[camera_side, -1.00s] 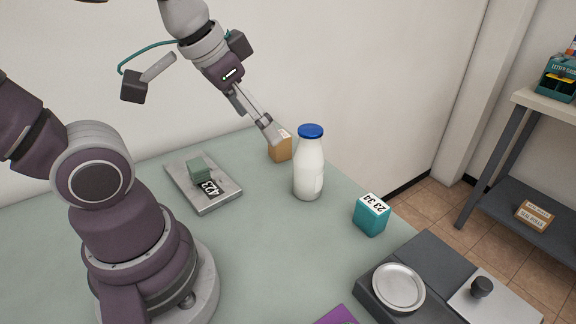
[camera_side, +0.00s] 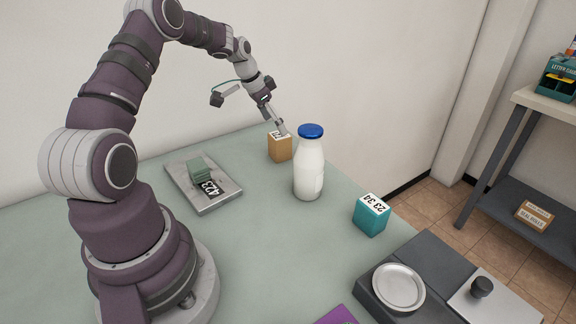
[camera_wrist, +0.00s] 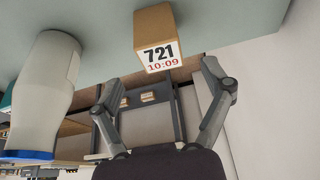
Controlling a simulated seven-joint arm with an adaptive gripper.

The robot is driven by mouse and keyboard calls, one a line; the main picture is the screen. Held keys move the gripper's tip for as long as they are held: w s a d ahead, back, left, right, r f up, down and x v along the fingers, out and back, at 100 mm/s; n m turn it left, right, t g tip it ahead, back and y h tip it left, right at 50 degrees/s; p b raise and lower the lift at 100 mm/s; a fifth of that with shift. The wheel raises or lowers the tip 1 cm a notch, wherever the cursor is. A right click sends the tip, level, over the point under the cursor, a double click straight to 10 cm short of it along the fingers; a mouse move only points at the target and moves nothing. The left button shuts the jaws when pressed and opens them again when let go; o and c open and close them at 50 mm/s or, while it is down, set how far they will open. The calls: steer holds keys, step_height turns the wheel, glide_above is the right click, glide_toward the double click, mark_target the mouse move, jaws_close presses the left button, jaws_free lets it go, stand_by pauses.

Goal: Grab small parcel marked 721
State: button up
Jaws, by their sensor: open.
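The small brown parcel (camera_side: 280,148) stands on the green table near its back edge, left of and behind the milk bottle. In the wrist view the parcel (camera_wrist: 155,35) shows a white label reading 721 and 10:09. My gripper (camera_side: 284,131) is at the parcel's top in the side view; whether it touches cannot be told there. In the wrist view my gripper (camera_wrist: 164,80) has its two fingers spread, with the parcel's labelled face ahead of the gap and nothing held between them.
A white bottle with a blue cap (camera_side: 309,165) stands close beside the parcel. A teal box (camera_side: 371,215) is nearer the front right. A grey tray (camera_side: 222,199) carries a green block and a 423 tag. A scale (camera_side: 399,286) sits at the lower right. Open table lies between.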

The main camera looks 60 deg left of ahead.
mark_target(279, 135)
steer(key=x, duration=0.4)
steer(key=shift+f, duration=0.3)
steer(key=shift+c, duration=0.2)
steer(key=c, duration=1.3)
steer(key=shift+r, duration=0.1)
